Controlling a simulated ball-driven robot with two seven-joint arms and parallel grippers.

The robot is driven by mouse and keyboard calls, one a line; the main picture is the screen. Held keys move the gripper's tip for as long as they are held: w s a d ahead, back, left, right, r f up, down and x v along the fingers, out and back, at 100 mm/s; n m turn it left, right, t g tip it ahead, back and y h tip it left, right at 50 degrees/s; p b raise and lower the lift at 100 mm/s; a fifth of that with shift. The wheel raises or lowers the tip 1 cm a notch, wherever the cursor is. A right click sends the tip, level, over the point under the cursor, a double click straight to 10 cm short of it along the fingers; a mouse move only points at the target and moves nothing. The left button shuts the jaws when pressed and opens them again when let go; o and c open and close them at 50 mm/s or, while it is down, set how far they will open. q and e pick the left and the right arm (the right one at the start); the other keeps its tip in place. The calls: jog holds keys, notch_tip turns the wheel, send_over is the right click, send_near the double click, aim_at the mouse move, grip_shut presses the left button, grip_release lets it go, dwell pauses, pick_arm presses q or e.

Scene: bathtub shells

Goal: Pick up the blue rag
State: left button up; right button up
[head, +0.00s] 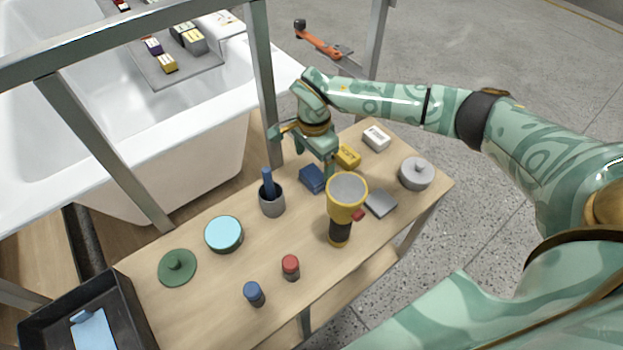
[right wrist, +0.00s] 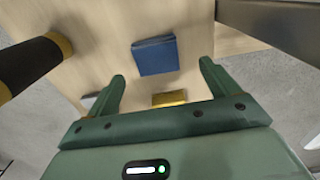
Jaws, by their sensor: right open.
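The blue rag (head: 313,178) is a small, dark blue folded block lying on the wooden table, just right of a grey cup. In the right wrist view the rag (right wrist: 155,55) shows whole, beyond and between my fingertips. My right gripper (head: 303,152) is above the table's back edge, close to the rag. Its fingers (right wrist: 161,80) are apart with nothing between them, and they do not touch the rag. My left gripper is not in view.
A yellow flashlight (head: 346,192) stands in front of the rag. A yellow block (head: 348,156), a grey block (head: 380,202) and a grey cup (head: 271,199) holding a blue stick are nearby. A metal frame post (head: 264,80) rises behind the table.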

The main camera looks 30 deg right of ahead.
aim_at(315, 173)
notch_tip(315, 173, down, 6)
jog(key=shift+s+d+r+b, duration=0.1)
jog(key=shift+s+r+b, duration=0.05)
jog(key=shift+b, duration=1.05)
jog(key=shift+r, duration=0.15)
jog(key=c, duration=1.1)
jog(key=shift+o, duration=0.2)
notch_tip(315, 173, up, 10)
jog(key=p, duration=0.4)
jog(key=o, duration=0.4)
jog(key=c, duration=0.3)
